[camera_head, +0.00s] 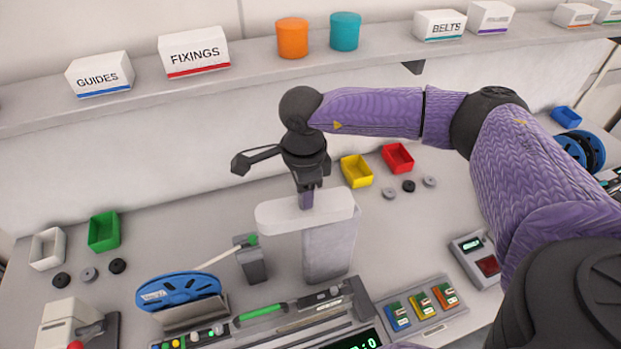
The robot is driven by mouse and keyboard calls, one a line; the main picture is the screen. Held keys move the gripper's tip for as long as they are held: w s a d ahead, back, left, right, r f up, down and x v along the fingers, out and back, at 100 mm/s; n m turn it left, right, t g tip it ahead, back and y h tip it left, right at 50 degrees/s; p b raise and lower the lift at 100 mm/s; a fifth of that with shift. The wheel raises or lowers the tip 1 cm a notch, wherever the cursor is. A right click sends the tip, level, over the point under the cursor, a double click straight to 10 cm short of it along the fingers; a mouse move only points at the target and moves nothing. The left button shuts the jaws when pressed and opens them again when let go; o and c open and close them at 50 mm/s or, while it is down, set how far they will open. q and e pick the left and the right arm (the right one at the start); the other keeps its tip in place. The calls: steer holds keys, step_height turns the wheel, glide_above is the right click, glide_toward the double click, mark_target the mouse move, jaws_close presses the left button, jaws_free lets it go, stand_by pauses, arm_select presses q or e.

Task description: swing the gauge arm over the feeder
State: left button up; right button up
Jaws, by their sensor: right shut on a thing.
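The pale grey, rounded bar that looks like the gauge arm (335,210) sits level on top of a grey post (329,252). My right gripper (307,200) points down from above and is shut on a small purple upright piece on top of this bar. The fingers hide part of that piece. The feeder (297,325) lies below, at the bottom of the picture, with a green strip and a dark display. The bar is behind the feeder, not over it. My left gripper is out of view.
A blue reel (178,290) stands left of the feeder, with a pale strip running to a small grey post (251,262). A yellow bin (356,171) and a red bin (397,157) stand behind. A panel with coloured modules (423,308) lies right of the feeder.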

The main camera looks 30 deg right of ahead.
steer(key=shift+s+a+p, duration=0.15)
steer(key=shift+s+p, duration=0.2)
steer(key=shift+s, duration=0.65)
steer(key=shift+s+d+p, duration=0.2)
steer(key=shift+s+d, duration=0.05)
steer(key=shift+s, duration=0.6)
steer(key=shift+s+d+p, duration=0.15)
steer(key=shift+s+d, duration=0.1)
steer(key=shift+s, duration=0.55)
steer(key=shift+s+d, duration=0.5)
steer(key=shift+s, duration=0.05)
steer(key=o, duration=0.8)
steer(key=shift+c, duration=0.2)
steer(key=shift+r, duration=0.15)
step_height(320, 180, up, 8)
steer(key=p, duration=0.6)
glide_above(325, 211)
steer(key=s, duration=0.3)
steer(key=shift+s+a, duration=0.2)
steer(key=shift+a, duration=0.15)
